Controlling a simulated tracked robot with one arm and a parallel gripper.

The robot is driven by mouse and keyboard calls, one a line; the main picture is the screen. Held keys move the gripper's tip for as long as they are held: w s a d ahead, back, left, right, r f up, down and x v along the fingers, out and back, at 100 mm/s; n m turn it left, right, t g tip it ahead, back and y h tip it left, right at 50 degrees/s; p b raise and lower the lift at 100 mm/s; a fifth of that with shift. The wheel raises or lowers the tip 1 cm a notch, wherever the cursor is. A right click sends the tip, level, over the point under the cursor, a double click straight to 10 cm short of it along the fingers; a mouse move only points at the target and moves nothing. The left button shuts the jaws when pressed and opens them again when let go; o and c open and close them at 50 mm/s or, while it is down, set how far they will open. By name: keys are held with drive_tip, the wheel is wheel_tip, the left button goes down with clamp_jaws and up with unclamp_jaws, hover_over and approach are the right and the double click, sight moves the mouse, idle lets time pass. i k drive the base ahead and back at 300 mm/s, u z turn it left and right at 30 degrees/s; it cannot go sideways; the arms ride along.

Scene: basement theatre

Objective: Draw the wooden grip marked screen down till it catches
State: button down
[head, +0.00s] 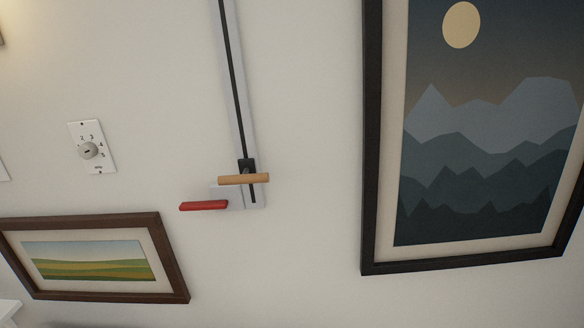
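A wooden grip (243,179) sticks out from a dark carriage (247,164) on a pale upright rail (241,100) with a dark slot. The grip sits near the rail's lower end, with a short length of slot showing below it. A red handle (204,205) is just below and to the left of the grip, by a pale plate at the rail's foot. No mark reading screen can be made out. The top of the rail runs out of the picture. My gripper is not in view, and nothing is seen touching the grip.
A numbered dial (88,150) is on the wall to the left. A framed green landscape (88,262) hangs at lower left, and a large framed mountain picture (478,170) at right. The wall between the rail and the large frame is bare. A white edge shows at bottom left.

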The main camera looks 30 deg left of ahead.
sight(248, 174)
drive_tip(key=z, duration=1.7)
drive_tip(key=k, duration=1.25)
drive_tip(key=u, duration=1.7)
drive_tip(key=i, duration=1)
